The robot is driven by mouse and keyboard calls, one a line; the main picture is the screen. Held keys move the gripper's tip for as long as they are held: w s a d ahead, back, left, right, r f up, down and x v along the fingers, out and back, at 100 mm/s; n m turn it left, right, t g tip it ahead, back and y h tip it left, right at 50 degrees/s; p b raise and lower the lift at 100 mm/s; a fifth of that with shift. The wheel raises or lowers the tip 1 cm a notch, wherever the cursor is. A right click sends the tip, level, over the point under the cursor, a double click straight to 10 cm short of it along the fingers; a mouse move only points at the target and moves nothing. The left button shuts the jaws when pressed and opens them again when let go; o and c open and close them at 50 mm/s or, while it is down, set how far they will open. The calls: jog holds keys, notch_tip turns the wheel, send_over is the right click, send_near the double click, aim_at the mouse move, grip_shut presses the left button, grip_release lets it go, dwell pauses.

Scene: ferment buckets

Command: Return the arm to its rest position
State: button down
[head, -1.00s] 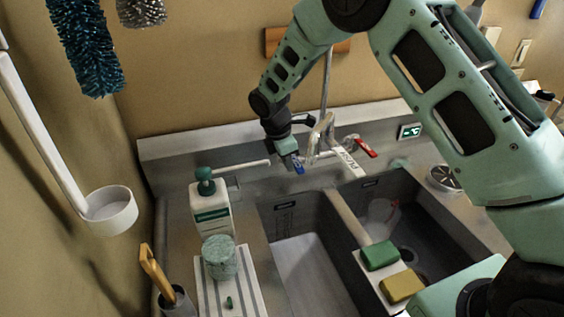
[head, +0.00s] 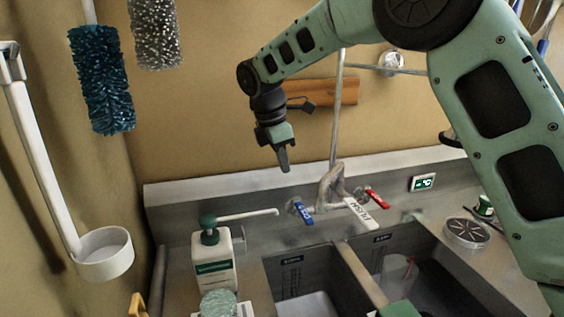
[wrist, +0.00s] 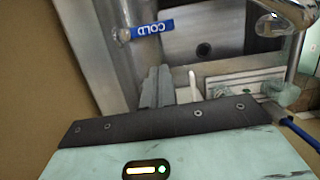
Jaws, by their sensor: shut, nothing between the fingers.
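My gripper (head: 283,160) hangs from the raised green arm in front of the tan wall in the head view, its fingers pointing down. The fingers are closed together and hold nothing. It is above and a little left of the blue cold tap handle (head: 303,213), apart from it. In the wrist view the shut fingers (wrist: 158,87) show at the middle, with the blue cold handle (wrist: 152,29) above and to the left of them.
A faucet (head: 330,186) and a red tap handle (head: 377,198) stand behind the double sink (head: 315,280). A pump bottle (head: 214,264) stands left of the sink. Brushes (head: 103,80) and a white ladle (head: 105,254) hang at the left. A wooden block (head: 335,91) is behind the arm.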

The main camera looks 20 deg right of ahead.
jog(key=s+a+m+y, duration=0.2)
jog(key=s+a, duration=0.3)
jog(key=s, duration=0.5)
jog(key=s+f+m+b, duration=0.1)
jog(key=s+f+m, duration=0.2)
jog(key=s, duration=1)
jog(key=s+f+m+y+b, duration=0.1)
jog(key=s+f+m, duration=0.2)
jog(key=s, duration=1)
jog(key=m, duration=0.2)
jog(key=shift+s+d+f+m, duration=0.3)
jog(key=shift+d+f, duration=0.1)
